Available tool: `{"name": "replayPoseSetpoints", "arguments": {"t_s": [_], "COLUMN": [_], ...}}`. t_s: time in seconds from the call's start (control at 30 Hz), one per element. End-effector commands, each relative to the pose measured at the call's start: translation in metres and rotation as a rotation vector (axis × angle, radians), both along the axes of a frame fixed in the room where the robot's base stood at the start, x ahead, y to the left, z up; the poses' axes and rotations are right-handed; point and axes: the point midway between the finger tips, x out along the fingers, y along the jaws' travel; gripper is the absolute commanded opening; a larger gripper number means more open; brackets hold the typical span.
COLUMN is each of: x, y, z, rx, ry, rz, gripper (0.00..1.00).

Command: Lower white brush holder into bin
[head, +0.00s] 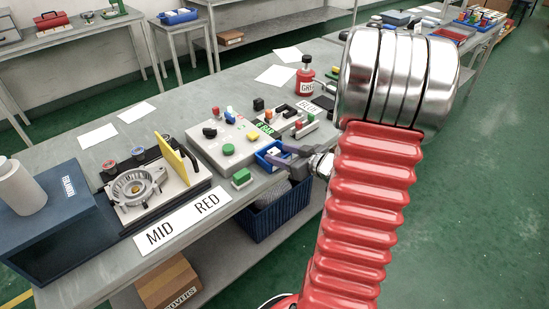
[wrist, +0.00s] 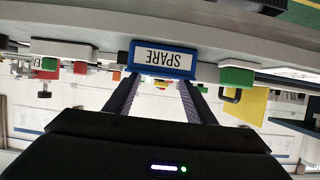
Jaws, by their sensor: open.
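A small blue bin (head: 262,160) sits at the front edge of the bench, beside the grey control panel. In the wrist view, which is upside down, the bin (wrist: 162,60) carries a SPARE label. A small white piece (head: 273,151) shows inside the bin in the head view; it may be the white brush holder, but its shape is partly hidden by my fingers. My gripper (head: 284,156) is at the bin with its fingers apart. In the wrist view my gripper (wrist: 158,82) has both fingertips reaching to the bin, with no held part clearly visible between them.
A green block (head: 241,178) on a pale base stands just left of the bin. The control panel (head: 227,140) with buttons is behind it. A larger dark blue crate (head: 262,222) is below the bench edge. A red bottle (head: 305,77) stands farther back.

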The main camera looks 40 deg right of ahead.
Motion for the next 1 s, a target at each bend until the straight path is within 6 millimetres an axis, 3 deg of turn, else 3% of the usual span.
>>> {"name": "replayPoseSetpoints", "arguments": {"t_s": [0.63, 1.0], "x": [-0.088, -0.110], "y": [-0.004, -0.004], "z": [0.035, 0.044], "rx": [-0.001, 0.000], "ry": [0.001, 0.001], "rz": [-0.006, -0.002], "gripper": [0.50, 0.50]}}
